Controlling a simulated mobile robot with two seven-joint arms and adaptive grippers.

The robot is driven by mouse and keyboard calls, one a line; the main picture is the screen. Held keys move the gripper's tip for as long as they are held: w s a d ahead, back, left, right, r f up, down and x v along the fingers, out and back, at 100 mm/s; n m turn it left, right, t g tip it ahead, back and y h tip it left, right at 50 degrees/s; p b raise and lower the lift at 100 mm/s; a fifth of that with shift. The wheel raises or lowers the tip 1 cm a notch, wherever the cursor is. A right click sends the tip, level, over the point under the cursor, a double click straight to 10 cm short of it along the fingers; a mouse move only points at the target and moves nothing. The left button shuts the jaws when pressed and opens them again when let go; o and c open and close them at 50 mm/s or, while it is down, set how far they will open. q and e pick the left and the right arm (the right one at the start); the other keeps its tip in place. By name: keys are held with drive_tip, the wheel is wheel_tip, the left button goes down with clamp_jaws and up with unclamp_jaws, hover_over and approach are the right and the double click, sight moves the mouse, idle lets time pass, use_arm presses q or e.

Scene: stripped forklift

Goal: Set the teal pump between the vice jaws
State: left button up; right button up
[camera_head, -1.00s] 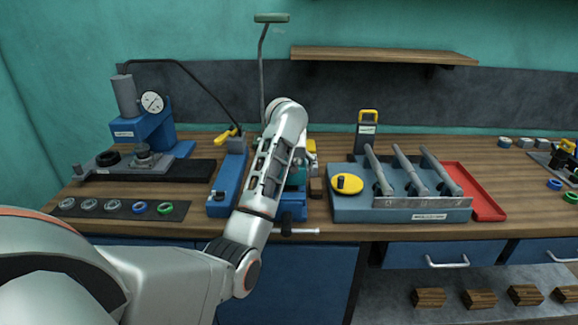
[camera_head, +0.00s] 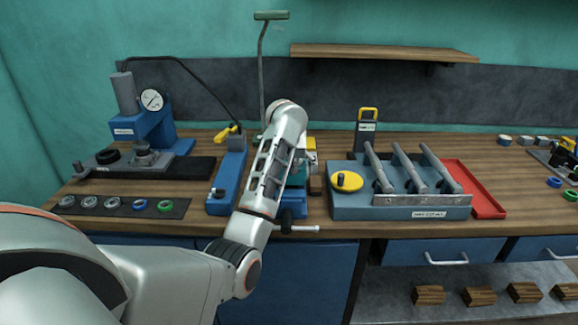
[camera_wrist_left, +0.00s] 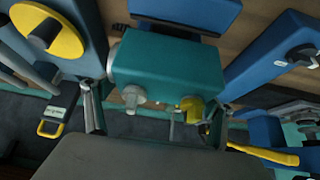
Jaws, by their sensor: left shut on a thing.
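The teal pump (camera_wrist_left: 170,65) fills the middle of the left wrist view, with a pale fitting and a yellow part on its near side. My left gripper (camera_wrist_left: 154,95) is shut on the pump, one finger at each side. The blue vice (camera_wrist_left: 185,12) is at the top edge of that view, close to the pump. In the head view the vice (camera_head: 292,208) stands at the bench's front edge, and a bit of the pump (camera_head: 298,176) shows above it beside my left arm. The arm hides most of both, so I cannot tell whether the pump sits between the jaws. My right gripper is not in view.
A blue tool holder (camera_head: 350,207) with several grey cylindrical tools and a yellow knob stands right of the vice. A long blue unit (camera_head: 228,180) with a yellow lever is close on the left. A gauge press (camera_head: 145,128) is further left. A red tray (camera_head: 480,195) lies right.

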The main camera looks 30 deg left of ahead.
use_arm(q)
drive_tip(key=shift+f, duration=1.45)
idle(0.6)
drive_tip(key=o, duration=2)
drive_tip(key=shift+f, duration=0.2)
drive_tip(key=shift+r, duration=4.1)
drive_tip(key=shift+s+f, duration=0.1)
